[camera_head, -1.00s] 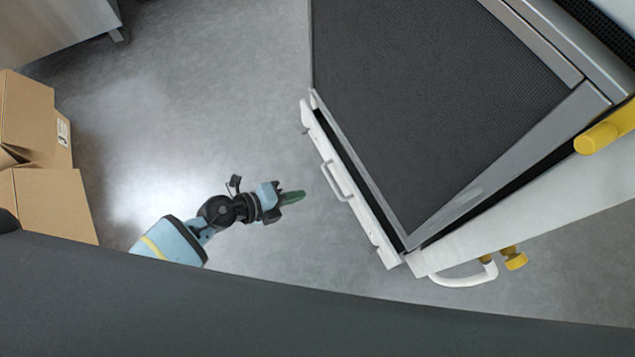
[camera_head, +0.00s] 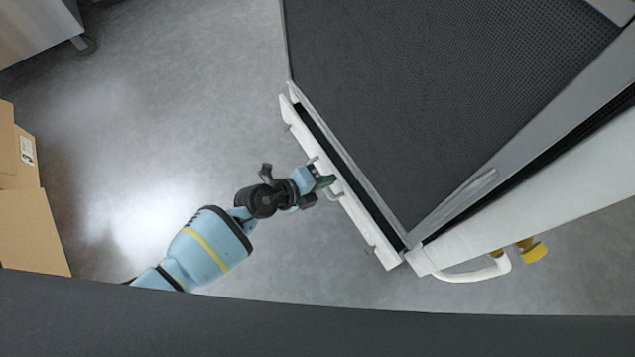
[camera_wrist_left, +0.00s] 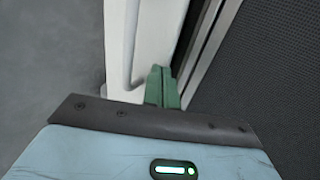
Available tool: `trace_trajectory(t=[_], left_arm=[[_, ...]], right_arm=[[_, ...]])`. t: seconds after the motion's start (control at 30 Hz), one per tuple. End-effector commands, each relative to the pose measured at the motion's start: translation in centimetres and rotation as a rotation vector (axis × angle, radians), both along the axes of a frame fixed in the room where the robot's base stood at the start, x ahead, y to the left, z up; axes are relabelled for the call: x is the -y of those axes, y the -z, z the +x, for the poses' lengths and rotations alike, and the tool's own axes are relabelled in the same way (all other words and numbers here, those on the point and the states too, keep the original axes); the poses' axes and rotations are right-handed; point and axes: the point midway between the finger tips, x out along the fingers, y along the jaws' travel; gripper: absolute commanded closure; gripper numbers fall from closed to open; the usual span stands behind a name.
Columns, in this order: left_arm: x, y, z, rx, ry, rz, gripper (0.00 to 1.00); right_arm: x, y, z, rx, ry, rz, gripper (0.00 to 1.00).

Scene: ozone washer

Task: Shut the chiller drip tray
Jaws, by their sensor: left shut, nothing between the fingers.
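The drip tray shows as a white front panel (camera_head: 352,209) with a small bar handle, along the left side of the dark-topped machine. A narrow dark gap lies between the panel and the machine body. My left gripper (camera_head: 326,182) is shut and empty, with its green fingertips at the panel by the handle; it partly hides the handle. In the left wrist view the shut green fingers (camera_wrist_left: 162,88) lie over the white panel (camera_wrist_left: 155,35), beside the handle (camera_wrist_left: 130,50). I cannot tell whether they touch it. My right gripper is not in view.
The machine (camera_head: 430,90) fills the upper right. A white curved handle (camera_head: 475,272) and a yellow knob (camera_head: 533,250) stick out at its lower edge. Cardboard boxes (camera_head: 30,220) stand at the left, and a cabinet (camera_head: 35,30) is at the upper left. The floor between is clear.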

Motion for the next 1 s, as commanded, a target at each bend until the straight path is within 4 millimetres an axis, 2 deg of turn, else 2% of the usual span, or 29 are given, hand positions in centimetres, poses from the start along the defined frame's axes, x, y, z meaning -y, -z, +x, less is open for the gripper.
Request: trace_trajectory(t=[0.3,0.5,0.7,1.0], left_arm=[[0.1,0.0,0.0,0.0,0.0,0.0,1.0],[1.4,-0.2,1.1,0.001,-0.001,-0.002,1.0],[2.2,-0.1,1.6,0.001,-0.001,-0.001,1.0],[2.2,-0.1,1.6,0.001,-0.001,-0.001,1.0]], right_arm=[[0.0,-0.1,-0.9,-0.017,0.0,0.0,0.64],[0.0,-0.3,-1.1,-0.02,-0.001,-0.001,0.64],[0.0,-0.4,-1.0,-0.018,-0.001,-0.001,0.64],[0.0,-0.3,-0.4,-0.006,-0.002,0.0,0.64]])
